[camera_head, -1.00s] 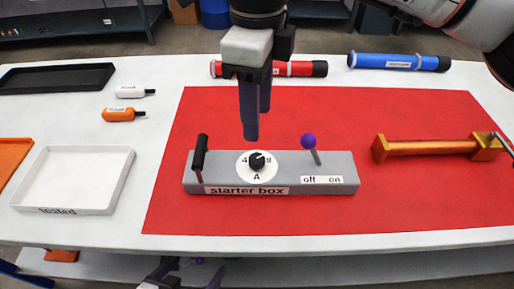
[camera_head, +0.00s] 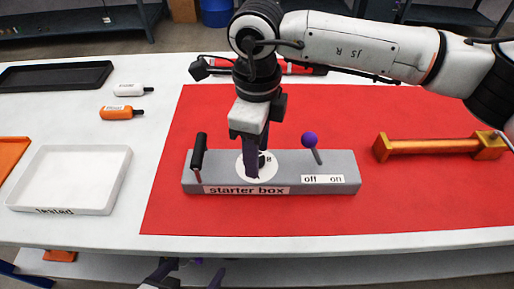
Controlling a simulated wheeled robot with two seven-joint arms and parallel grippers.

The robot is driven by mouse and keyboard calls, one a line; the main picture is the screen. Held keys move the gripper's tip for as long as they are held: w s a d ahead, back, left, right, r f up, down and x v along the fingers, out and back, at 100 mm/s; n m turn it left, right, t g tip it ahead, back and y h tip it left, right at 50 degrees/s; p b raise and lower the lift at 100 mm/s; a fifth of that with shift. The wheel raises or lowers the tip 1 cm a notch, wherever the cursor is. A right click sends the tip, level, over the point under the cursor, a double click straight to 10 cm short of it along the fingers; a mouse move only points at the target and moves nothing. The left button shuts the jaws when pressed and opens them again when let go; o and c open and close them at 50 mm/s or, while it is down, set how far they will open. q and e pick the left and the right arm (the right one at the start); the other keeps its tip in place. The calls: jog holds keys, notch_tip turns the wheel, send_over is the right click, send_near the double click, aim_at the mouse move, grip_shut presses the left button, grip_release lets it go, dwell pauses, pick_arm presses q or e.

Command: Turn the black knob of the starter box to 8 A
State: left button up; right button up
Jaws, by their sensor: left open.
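The grey starter box (camera_head: 330,172) lies on the red mat. Its white dial (camera_head: 244,170) carries the black knob (camera_head: 262,161), partly hidden behind my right gripper's finger; an 8 shows at the dial's right. I cannot read the knob's pointer. My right gripper (camera_head: 256,172), on the arm from the right, points down with its dark purple fingers at the knob; whether they touch or clasp it is unclear. My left gripper (camera_head: 190,272) is low at the bottom edge, in front of the table, open and empty, partly cut off.
The box also has a black-handled lever (camera_head: 199,152) left of the dial and a purple-ball switch (camera_head: 310,140) right of it. A gold part (camera_head: 435,147) lies at right. A white tray (camera_head: 122,185) stands at left. A red tube (camera_head: 300,68) lies behind my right gripper.

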jog(key=c, duration=1.1)
jog(key=shift+o, duration=0.2)
jog(key=shift+f+m+b, duration=0.15)
jog(key=shift+m+b, duration=0.15)
jog(key=shift+b, duration=0.25)
jog(key=shift+r, duration=0.2)
jog(key=o, duration=1.1)
jog(key=shift+c, duration=0.2)
